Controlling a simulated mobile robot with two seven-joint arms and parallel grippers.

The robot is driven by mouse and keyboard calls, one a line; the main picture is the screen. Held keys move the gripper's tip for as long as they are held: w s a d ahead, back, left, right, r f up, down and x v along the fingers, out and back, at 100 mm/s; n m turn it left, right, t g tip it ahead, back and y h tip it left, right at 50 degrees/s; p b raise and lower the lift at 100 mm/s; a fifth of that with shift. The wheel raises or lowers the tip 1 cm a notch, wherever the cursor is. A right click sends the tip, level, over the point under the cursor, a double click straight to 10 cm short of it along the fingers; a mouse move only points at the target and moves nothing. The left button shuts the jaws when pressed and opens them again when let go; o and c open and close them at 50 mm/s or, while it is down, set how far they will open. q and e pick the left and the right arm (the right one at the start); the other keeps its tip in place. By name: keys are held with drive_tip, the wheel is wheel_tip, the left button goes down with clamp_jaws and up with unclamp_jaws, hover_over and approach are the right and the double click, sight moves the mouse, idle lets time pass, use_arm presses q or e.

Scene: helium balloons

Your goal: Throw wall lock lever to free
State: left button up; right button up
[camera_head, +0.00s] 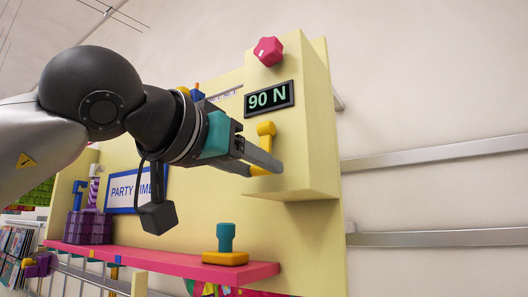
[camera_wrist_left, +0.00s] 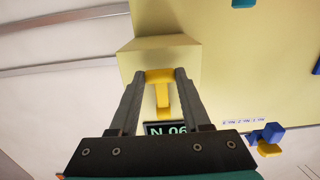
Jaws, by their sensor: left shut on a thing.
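The yellow lever (camera_head: 266,129) sits on the front of a pale yellow wall box (camera_head: 305,130), just below a display reading "90 N" (camera_head: 269,98). My right gripper is not in view.
A red knob (camera_head: 268,51) sits above the display. A pink shelf (camera_head: 170,261) below carries a teal and yellow piece (camera_head: 225,246) and purple boxes (camera_head: 88,227). A "PARTY TIME" sign (camera_head: 124,190) is behind my arm. Metal rails (camera_head: 440,155) run along the wall at right.

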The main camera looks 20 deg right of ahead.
use_arm(q)
drive_tip(key=shift+s+a+r, duration=0.2)
drive_tip(key=shift+a, duration=0.05)
drive_tip(key=shift+a+r, duration=0.1)
drive_tip(key=shift+s+a+r, duration=0.25)
drive_tip(key=shift+s+a, duration=0.25)
drive_tip(key=shift+a, duration=0.05)
drive_tip(key=shift+r, duration=0.1)
drive_tip(key=shift+s+a+r, duration=0.35)
drive_tip(key=shift+s+a, duration=0.1)
drive_tip(key=shift+a, duration=0.1)
drive_tip(key=shift+r+p, duration=0.1)
drive_tip(key=shift+p, duration=0.25)
